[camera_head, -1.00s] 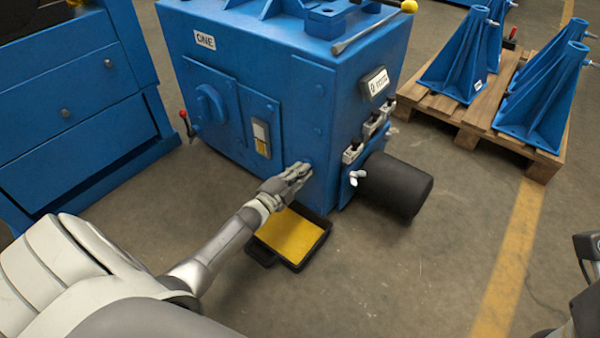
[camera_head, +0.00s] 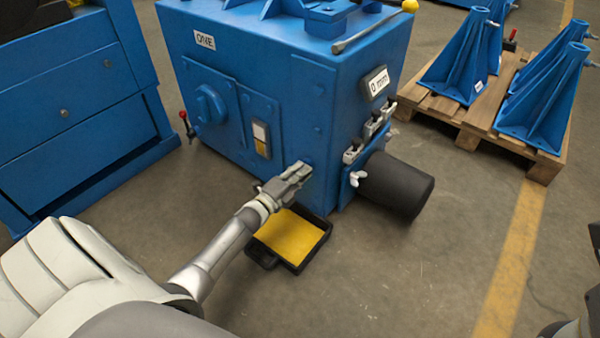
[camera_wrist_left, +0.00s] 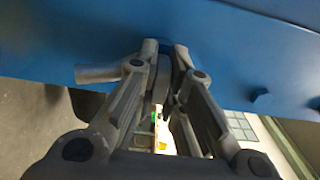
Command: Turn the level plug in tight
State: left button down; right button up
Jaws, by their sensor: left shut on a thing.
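My left gripper (camera_head: 302,172) is at the lower part of the blue machine (camera_head: 255,160), by its front face near the right corner. Its fingers are shut on the level plug, which the fingers hide in the head view. In the left wrist view the fingertips (camera_wrist_left: 163,48) meet close against the blue face, with a grey piece (camera_wrist_left: 162,76) between the fingers; how far the plug sits in cannot be seen.
A black tray with a yellow inside (camera_head: 290,238) lies on the floor below the gripper. A black cylinder (camera_head: 400,187) sticks out on the right. A pallet (camera_head: 480,118) with blue stands is at the upper right; a blue cabinet (camera_head: 70,110) is at the left.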

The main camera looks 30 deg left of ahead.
pick_arm(q)
jog(key=shift+s+f, duration=0.15)
jog(key=shift+f, duration=0.1)
jog(key=c, duration=1.5)
grip_release()
jog(key=shift+r, duration=0.1)
jog(key=shift+c, duration=0.2)
jog(key=shift+r, duration=0.1)
jog(key=s, duration=0.8)
jog(key=s+a, duration=0.1)
jog(key=s, duration=0.3)
jog(key=shift+d, duration=0.1)
